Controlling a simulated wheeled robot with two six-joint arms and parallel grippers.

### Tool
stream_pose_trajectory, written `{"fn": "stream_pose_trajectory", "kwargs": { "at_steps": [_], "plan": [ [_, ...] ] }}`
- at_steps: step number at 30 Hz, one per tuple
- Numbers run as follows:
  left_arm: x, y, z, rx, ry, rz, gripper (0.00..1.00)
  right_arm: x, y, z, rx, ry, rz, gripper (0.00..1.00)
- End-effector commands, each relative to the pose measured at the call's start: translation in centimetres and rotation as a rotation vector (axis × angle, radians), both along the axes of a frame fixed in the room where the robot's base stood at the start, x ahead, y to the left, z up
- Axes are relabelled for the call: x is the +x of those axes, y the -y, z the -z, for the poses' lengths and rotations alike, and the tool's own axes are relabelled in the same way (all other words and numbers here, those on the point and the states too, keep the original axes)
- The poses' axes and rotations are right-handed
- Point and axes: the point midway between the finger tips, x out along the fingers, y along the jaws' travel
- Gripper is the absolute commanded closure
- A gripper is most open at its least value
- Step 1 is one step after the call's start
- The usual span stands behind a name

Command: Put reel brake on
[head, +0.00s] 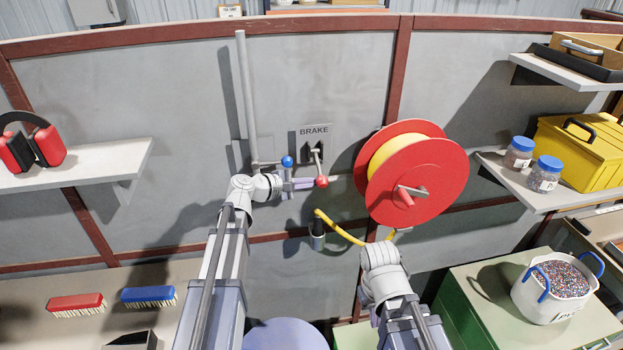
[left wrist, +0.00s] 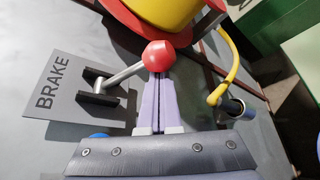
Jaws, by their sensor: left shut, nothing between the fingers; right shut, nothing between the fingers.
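The brake plate (head: 316,136) is fixed to the grey wall, and its lever (head: 317,158) ends in a red knob (head: 321,182). In the left wrist view the lever (left wrist: 122,76) reaches from its bracket to the red knob (left wrist: 160,55). My left gripper (head: 310,184) is shut and empty, its fingertips (left wrist: 158,78) right at the knob; whether they touch it I cannot tell. The red reel (head: 430,180) with yellow cable hangs to the right of the brake. My right wrist shows below the reel; its fingers are hidden.
A blue knob (head: 287,161) sits beside the upright grey post (head: 246,95), just left of the lever. A yellow cable end (head: 335,228) hangs by a small grey cup (head: 317,236) below. Shelves stick out at left (head: 100,160) and right (head: 520,180).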

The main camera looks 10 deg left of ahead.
Motion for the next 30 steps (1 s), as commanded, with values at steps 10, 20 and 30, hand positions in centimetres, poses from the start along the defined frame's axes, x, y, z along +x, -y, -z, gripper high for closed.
{"fn": "stream_pose_trajectory", "kwargs": {
  "at_steps": [10,20,30],
  "plan": [
    [-0.8,0.4,-4.0,-0.125,-0.293,0.003,1.00,0.0,0.0,-6.2,0.002,0.000,0.008,1.00],
    [-0.7,0.4,-6.5,-0.235,-0.555,0.002,1.00,0.0,0.0,-9.9,0.002,0.001,0.015,1.00],
    [-0.6,0.3,-8.1,-0.284,-0.671,0.002,1.00,0.0,0.0,-11.7,0.002,-0.002,0.012,1.00]
  ]
}}
